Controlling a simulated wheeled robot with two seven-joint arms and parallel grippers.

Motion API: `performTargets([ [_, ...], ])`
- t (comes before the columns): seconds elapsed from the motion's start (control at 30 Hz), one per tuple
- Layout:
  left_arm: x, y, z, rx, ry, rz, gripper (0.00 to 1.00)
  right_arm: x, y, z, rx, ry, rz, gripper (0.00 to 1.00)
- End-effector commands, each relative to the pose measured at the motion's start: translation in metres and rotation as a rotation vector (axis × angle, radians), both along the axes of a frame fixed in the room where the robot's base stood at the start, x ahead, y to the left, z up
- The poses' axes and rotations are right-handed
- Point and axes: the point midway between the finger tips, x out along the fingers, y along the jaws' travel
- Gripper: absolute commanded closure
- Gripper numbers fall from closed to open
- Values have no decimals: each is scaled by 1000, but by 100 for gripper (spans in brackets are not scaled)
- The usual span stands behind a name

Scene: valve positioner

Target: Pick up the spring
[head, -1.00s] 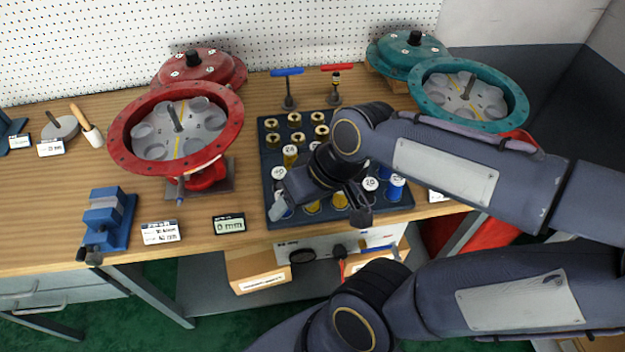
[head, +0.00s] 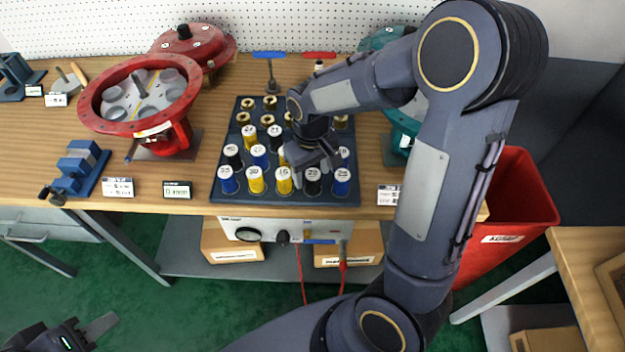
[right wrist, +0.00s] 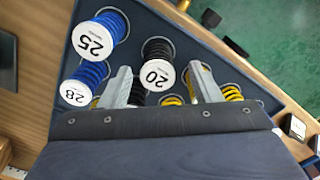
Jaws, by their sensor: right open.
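Several coil springs in blue, yellow and black, with numbered white caps, stand in the dark tray (head: 228,205). My right gripper (head: 314,162) is over the tray's front right part, open and pointing down. In the right wrist view its fingers (right wrist: 160,70) appear on either side of a black spring capped 20 (right wrist: 157,78); whether they touch it I cannot tell. A blue spring capped 25 (right wrist: 100,36) and a blue one capped 28 (right wrist: 84,84) stand to its left. My left gripper (head: 88,334) is at the bottom left corner, away from the table, partly cut off.
A red actuator housing (head: 140,95) stands left of the tray, and a teal one (head: 385,40) is partly hidden by my right arm. A red bin (head: 515,205) is at the right.

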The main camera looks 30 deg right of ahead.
Motion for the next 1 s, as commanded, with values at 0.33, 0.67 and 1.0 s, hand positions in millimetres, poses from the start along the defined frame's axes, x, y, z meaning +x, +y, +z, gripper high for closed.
performTargets([
  [0.33, 0, 0, 0, 0, 0, 0, 64, 0, -2, -27, 0, 0, -1, 43],
  [0.67, 0, 0, 0, 0, 0, 0, 64, 0, -2, -27, 0, 0, -1, 70],
  [1.0, 0, 0, 0, 0, 0, 0, 64, 0, -2, -26, 0, -1, -1, 93],
])
